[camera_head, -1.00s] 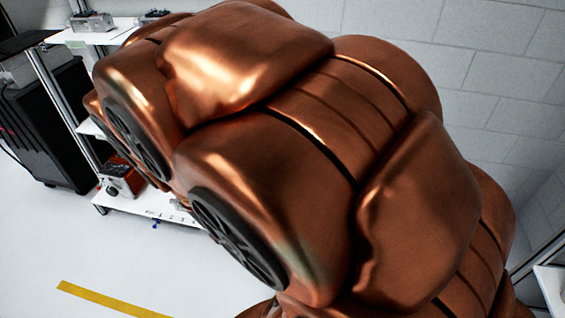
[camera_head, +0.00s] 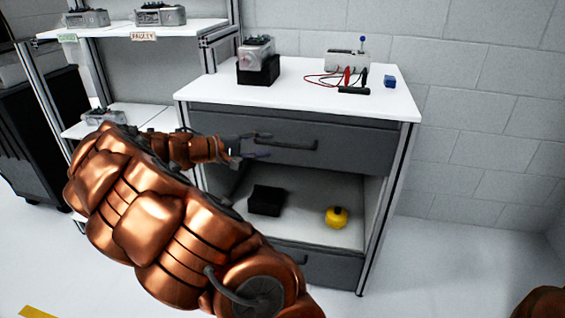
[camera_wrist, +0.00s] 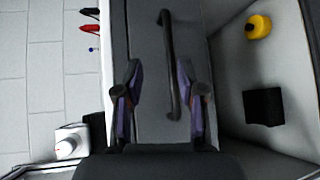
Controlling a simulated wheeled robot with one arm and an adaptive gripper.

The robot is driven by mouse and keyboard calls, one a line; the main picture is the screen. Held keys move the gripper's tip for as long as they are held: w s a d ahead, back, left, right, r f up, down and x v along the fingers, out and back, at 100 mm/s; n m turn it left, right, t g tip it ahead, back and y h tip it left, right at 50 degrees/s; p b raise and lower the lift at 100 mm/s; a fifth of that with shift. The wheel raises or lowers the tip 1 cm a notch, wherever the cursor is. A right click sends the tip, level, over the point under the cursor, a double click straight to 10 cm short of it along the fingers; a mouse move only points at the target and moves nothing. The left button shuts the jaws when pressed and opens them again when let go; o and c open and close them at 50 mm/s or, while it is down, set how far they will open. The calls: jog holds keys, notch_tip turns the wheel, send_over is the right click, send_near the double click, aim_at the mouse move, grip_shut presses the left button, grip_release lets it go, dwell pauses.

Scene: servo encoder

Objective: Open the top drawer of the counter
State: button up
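The counter (camera_head: 300,93) has a white top and a dark grey top drawer (camera_head: 350,143), which looks closed. A long black bar handle (camera_head: 300,146) runs across the drawer front. My gripper (camera_head: 267,145) is at the left part of this handle, with its fingers apart. In the wrist view, turned sideways, the handle (camera_wrist: 169,65) lies between the two open fingers of my gripper (camera_wrist: 160,70), nearer the right finger. I cannot tell whether either finger touches it. The drawer front also shows in the wrist view (camera_wrist: 148,40).
Below the drawer is an open shelf with a black box (camera_head: 266,200) and a yellow object (camera_head: 337,217). A lower drawer (camera_head: 330,268) is under it. Devices and red and black leads (camera_head: 345,77) lie on top. A shelving rack (camera_head: 215,40) stands left.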

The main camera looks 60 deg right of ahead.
aim_at(278, 145)
jog(key=shift+n+h, duration=0.3)
jog(key=shift+h, duration=0.2)
jog(key=shift+s+d+f+b, duration=0.15)
jog(key=shift+d+f+b, duration=0.4)
jog(key=shift+d, duration=0.9)
jog(key=shift+s+d+f+b, duration=0.1)
jog(key=shift+d+f+b, duration=0.15)
jog(key=shift+d+f, duration=0.9)
jog(key=shift+s+d+f+b, duration=0.15)
jog(key=shift+d+f+b, duration=0.2)
jog(key=shift+d, duration=1.45)
grip_shut()
